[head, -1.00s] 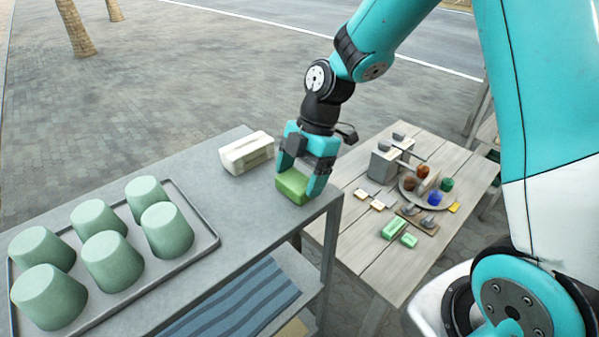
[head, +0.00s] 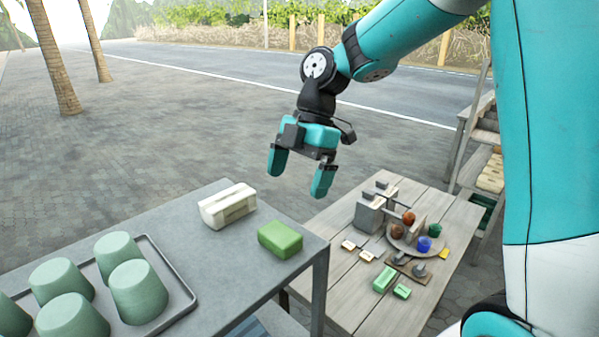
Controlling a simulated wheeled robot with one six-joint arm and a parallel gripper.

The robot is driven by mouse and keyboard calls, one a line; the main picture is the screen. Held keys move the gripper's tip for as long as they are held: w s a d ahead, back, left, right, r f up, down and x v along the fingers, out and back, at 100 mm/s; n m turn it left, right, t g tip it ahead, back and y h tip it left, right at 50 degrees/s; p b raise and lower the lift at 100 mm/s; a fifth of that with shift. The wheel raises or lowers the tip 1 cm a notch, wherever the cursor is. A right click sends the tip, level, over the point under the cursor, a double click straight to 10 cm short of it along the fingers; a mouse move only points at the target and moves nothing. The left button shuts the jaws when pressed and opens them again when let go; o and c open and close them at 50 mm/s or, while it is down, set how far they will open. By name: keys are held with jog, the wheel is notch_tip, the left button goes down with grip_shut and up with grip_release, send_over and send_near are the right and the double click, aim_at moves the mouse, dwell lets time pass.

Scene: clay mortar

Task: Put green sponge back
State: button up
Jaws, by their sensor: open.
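The green sponge (head: 280,240) lies flat on the grey table (head: 232,287), close to its right edge. A cream block (head: 228,206) lies just behind and to the left of it. My gripper (head: 297,182) is open and empty. It hangs in the air above and behind the sponge, clear of it, with its two teal fingers spread and pointing down.
A tray (head: 178,295) with several pale green cups (head: 138,292) fills the left of the grey table. A lower wooden table (head: 338,217) at the right holds a plate of coloured pots, small grey tools and two small green blocks (head: 384,279).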

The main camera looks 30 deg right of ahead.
jog(key=s+a+m, duration=0.4)
jog(key=s+m, duration=0.3)
jog(key=s, duration=0.3)
jog(key=s+a+m+t, duration=0.1)
jog(key=s+a+m, duration=0.4)
jog(key=s+m, duration=0.2)
jog(key=s, duration=0.2)
jog(key=shift+s+m, duration=0.3)
jog(key=shift+s, duration=0.1)
jog(key=shift+d, duration=0.1)
